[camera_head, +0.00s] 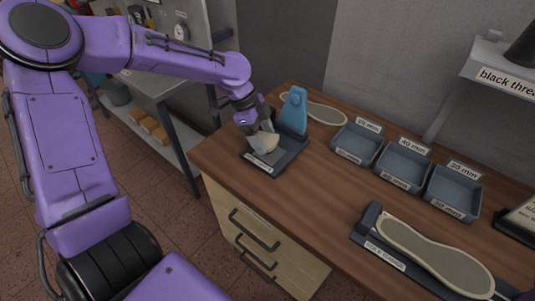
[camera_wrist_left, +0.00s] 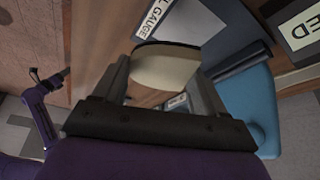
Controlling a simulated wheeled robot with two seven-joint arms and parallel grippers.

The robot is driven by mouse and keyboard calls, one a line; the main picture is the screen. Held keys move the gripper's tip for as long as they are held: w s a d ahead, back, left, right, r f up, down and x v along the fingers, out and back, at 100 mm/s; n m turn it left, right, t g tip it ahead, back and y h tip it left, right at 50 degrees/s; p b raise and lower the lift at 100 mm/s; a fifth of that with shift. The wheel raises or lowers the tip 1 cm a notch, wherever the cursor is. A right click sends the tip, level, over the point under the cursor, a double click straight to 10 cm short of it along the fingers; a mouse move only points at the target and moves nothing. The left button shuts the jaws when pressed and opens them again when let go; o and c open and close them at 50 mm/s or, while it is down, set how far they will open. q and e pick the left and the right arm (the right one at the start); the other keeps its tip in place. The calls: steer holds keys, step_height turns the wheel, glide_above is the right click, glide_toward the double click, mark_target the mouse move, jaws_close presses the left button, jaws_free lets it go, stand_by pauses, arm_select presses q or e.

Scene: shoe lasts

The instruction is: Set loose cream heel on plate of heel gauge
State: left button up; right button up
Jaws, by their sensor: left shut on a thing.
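The cream heel (camera_head: 264,143) is held between the fingers of my left gripper (camera_head: 260,136); it also shows between the two fingers in the left wrist view (camera_wrist_left: 165,70). The heel gauge has a dark plate (camera_head: 285,160) with a label on its front edge and a blue upright (camera_head: 294,110) at its back. The gripper and heel are over the plate, in front of the upright. I cannot tell whether the heel touches the plate. In the left wrist view the plate (camera_wrist_left: 200,22) lies beyond the heel and the blue upright (camera_wrist_left: 250,105) is to the right.
Several labelled blue-grey trays (camera_head: 358,145) stand right of the gauge. A sole-shaped piece (camera_head: 322,112) lies behind the gauge, and another lies on a dark fixture (camera_head: 372,222) at the front right. The wooden bench (camera_head: 310,190) is clear in front of the trays.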

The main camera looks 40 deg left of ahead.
mark_target(266, 137)
arm_select(q)
steer(key=w+f, duration=0.1)
steer(key=w+a+f, duration=0.1)
steer(key=w+f, duration=0.1)
steer(key=shift+f, duration=0.2)
steer(key=shift+w+f+p, duration=0.1)
steer(key=shift+f+p, duration=0.55)
steer(key=shift+f, duration=1)
steer(key=shift+f, duration=0.15)
steer(key=o, duration=1)
steer(key=shift+o, duration=0.2)
steer(key=v, duration=1.2)
steer(key=shift+b, duration=0.3)
